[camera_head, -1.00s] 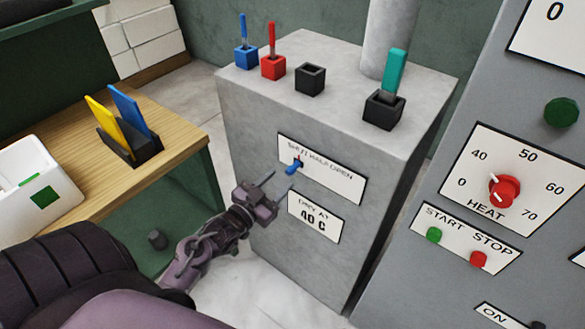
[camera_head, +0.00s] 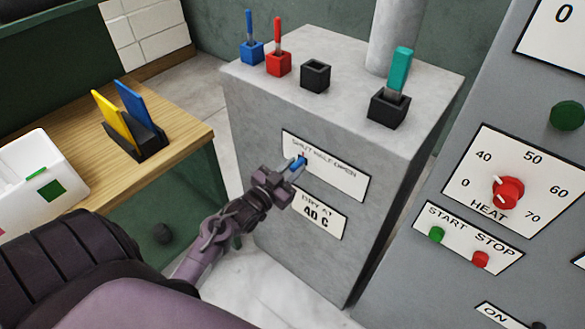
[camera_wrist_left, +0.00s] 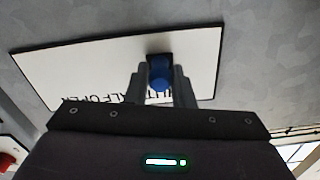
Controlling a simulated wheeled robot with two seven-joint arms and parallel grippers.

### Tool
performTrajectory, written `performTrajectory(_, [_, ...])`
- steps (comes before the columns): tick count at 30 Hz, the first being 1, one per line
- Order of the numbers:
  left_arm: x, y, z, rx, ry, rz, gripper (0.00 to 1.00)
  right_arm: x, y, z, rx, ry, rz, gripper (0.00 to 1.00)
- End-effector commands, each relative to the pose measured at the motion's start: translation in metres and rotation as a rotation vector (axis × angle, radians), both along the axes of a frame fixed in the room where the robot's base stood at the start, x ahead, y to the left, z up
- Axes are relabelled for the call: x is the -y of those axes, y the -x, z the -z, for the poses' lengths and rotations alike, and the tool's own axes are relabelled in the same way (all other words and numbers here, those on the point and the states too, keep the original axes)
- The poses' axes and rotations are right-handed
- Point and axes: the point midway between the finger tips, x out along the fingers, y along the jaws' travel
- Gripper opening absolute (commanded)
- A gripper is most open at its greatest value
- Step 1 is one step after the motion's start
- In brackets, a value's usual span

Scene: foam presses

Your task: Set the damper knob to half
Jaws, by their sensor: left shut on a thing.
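The blue damper knob (camera_head: 298,163) sits on the white "SHUT HALF OPEN" plate (camera_head: 343,179) on the front of the grey cabinet (camera_head: 335,240). My left gripper (camera_head: 291,170) has its two fingers around the knob and is shut on it. In the left wrist view the blue knob (camera_wrist_left: 160,74) shows between the fingertips, in front of the plate (camera_wrist_left: 60,72). The lettering is partly hidden by the fingers, and I cannot tell exactly which mark the knob points at. My right gripper is not in view.
A "DRY AT 40 C" plate (camera_head: 318,214) is just below the knob. Holders with blue, red and teal tools (camera_head: 400,72) stand on the cabinet top. A panel with a red heat dial (camera_head: 508,193) is at right. A wooden table (camera_head: 185,137) is at left.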

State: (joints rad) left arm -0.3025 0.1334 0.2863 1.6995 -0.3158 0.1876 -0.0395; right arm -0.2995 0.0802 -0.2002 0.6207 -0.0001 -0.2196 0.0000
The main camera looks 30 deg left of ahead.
Motion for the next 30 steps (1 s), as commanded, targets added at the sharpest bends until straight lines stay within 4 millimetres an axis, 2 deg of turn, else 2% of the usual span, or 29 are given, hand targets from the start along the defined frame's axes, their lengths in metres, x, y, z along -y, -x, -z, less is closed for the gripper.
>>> performTrajectory(7, [0.003,0.000,0.000,0.000,0.001,0.001,0.00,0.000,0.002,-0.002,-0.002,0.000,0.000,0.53])
performTrajectory(15, [0.050,0.004,-0.001,-0.002,0.004,0.002,0.00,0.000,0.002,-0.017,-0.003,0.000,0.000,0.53])
performTrajectory(17, [0.057,0.005,-0.001,-0.002,0.003,0.002,0.00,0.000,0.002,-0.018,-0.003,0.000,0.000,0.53])
performTrajectory(26, [0.060,0.005,0.000,0.000,0.000,0.000,0.00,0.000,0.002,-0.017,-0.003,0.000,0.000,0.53])
performTrajectory(27, [0.060,0.005,0.000,0.000,0.000,0.000,0.23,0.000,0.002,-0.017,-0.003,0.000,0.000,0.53])
performTrajectory(30, [0.060,0.005,0.000,0.000,0.000,0.000,0.36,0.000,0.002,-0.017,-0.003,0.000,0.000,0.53])
